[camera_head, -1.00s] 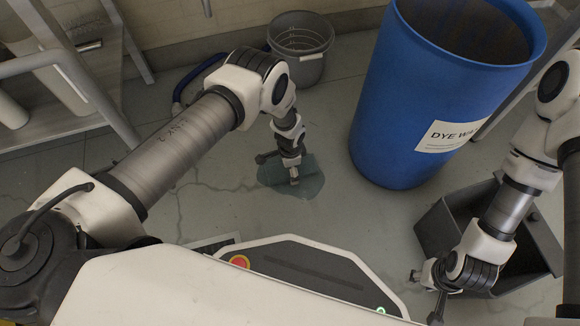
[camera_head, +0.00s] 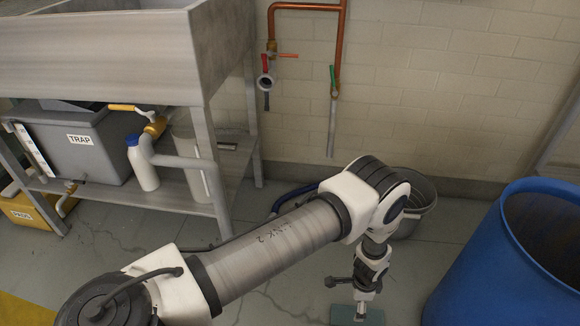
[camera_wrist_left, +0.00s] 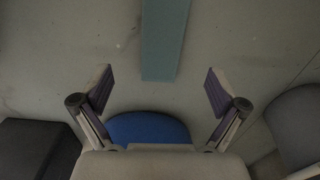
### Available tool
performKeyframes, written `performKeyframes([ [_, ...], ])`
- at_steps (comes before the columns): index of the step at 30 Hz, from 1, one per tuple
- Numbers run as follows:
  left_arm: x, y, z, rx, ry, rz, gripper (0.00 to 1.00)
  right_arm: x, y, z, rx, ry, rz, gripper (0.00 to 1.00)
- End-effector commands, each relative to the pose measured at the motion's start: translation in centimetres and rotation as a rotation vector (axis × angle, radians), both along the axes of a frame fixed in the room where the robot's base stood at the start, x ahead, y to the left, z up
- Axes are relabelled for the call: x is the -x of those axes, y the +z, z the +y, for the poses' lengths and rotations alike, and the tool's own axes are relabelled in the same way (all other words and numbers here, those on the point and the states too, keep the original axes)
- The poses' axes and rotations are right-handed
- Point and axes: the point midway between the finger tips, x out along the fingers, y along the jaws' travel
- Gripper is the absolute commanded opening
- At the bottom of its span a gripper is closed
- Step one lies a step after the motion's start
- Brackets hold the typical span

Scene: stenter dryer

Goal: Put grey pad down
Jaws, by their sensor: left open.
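The grey-green pad (camera_head: 343,314) shows at the bottom edge of the head view, under my left gripper (camera_head: 361,309), and is partly cut off there. In the left wrist view the pad (camera_wrist_left: 165,40) is a straight-edged strip running out of the top of the picture. My left gripper (camera_wrist_left: 160,84) is open, its two fingers wide apart with nothing between them. The strip lies beyond the fingertips, roughly centred on the gap. I cannot tell how far the fingertips are from it. My right gripper is not in view.
A blue barrel (camera_head: 500,270) stands right of my left arm, and a grey bucket (camera_head: 413,220) behind it. A steel sink bench (camera_head: 222,170) with a TRAP box (camera_head: 80,150) is at left. Pipes with valves (camera_head: 268,80) hang on the wall. A dark box (camera_wrist_left: 35,150) shows in the wrist view.

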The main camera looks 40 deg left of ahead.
Motion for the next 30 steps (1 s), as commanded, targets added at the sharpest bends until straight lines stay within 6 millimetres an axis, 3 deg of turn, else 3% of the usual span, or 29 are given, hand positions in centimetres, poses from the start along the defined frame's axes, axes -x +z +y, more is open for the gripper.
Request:
performKeyframes([
  [5, 9.9, 1.3, 5.2, -0.010, 0.353, 0.012, 0.97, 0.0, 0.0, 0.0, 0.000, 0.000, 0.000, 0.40],
  [9, 19.3, 5.7, 7.9, -0.004, 0.702, 0.011, 0.97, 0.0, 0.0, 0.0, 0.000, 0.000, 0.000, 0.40],
  [12, 23.6, 8.8, 8.5, 0.003, 0.874, 0.010, 0.97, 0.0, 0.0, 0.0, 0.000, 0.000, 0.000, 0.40],
  [16, 25.6, 10.5, 8.6, 0.009, 0.962, 0.007, 0.97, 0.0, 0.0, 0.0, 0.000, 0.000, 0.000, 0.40],
  [30, 25.6, 10.5, 8.6, 0.009, 0.961, 0.007, 0.97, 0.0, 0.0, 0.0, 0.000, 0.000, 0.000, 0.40],
])
